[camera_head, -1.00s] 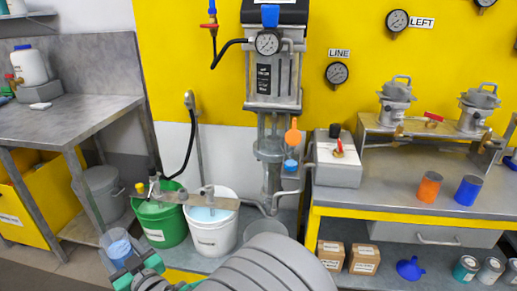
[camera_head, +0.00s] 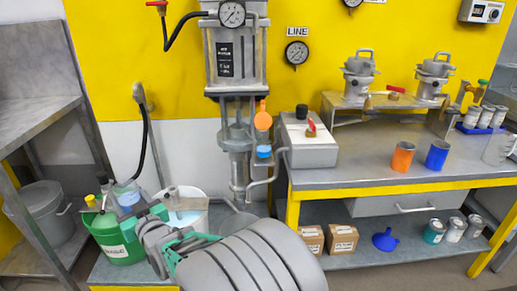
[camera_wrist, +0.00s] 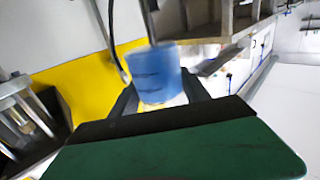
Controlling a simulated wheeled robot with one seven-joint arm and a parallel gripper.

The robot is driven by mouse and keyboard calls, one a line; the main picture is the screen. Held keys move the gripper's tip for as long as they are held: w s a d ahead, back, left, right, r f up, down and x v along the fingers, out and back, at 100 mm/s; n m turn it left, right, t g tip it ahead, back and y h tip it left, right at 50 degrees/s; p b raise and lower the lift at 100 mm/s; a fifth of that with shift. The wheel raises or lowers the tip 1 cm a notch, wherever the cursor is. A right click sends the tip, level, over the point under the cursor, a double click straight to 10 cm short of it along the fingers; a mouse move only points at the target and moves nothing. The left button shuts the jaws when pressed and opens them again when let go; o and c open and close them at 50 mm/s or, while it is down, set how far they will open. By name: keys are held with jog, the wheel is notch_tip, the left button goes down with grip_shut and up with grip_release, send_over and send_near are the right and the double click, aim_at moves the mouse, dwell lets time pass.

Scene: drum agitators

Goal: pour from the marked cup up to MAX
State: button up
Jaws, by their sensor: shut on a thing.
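My gripper (camera_head: 134,208) is shut on a clear cup (camera_head: 127,194) with blue contents, near the left of the head view. The cup is in front of or above the green bucket (camera_head: 118,243); I cannot tell its exact height. It looks roughly upright. In the wrist view the cup (camera_wrist: 153,72) shows blue between the fingers, with faint dark marks that I cannot read. No MAX mark is legible. An orange cup (camera_head: 403,156) and a blue cup (camera_head: 437,155) stand on the right bench. A clear jug (camera_head: 497,148) stands at the bench's right end.
A white bucket (camera_head: 190,218) stands right of the green one, partly hidden by my arm. The pump column (camera_head: 236,140) rises behind. A grey box with a red valve (camera_head: 309,143) sits on the bench (camera_head: 345,172). The bench front is mostly clear.

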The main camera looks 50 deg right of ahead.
jog(key=w+d+m+h+b, duration=0.15)
jog(key=d+b, duration=0.45)
jog(key=d, duration=0.6)
jog(key=s+d+r+b, duration=0.1)
jog(key=s+d+b, duration=0.2)
jog(key=d, duration=0.3)
jog(key=s+d+r+h+b, duration=0.1)
jog(key=s+d+r+b, duration=0.1)
jog(key=d, duration=0.4)
jog(key=s+d+r+m+g+h+b, duration=0.1)
jog(key=s+d+r+b, duration=0.1)
jog(key=s+d+b, duration=0.2)
jog(key=d+b, duration=0.2)
jog(key=d, duration=0.1)
jog(key=shift+s, duration=0.3)
jog(key=shift+d+r+h, duration=0.1)
jog(key=shift+d+h, duration=0.05)
jog(key=shift+h, duration=0.1)
jog(key=s+d+r+m+t+h+p, duration=0.1)
jog(key=r+m+p, duration=0.5)
jog(key=p, duration=0.6)
jog(key=shift+s+d+m, duration=0.75)
jog(key=shift+d+m, duration=0.1)
jog(key=shift+d, duration=0.35)
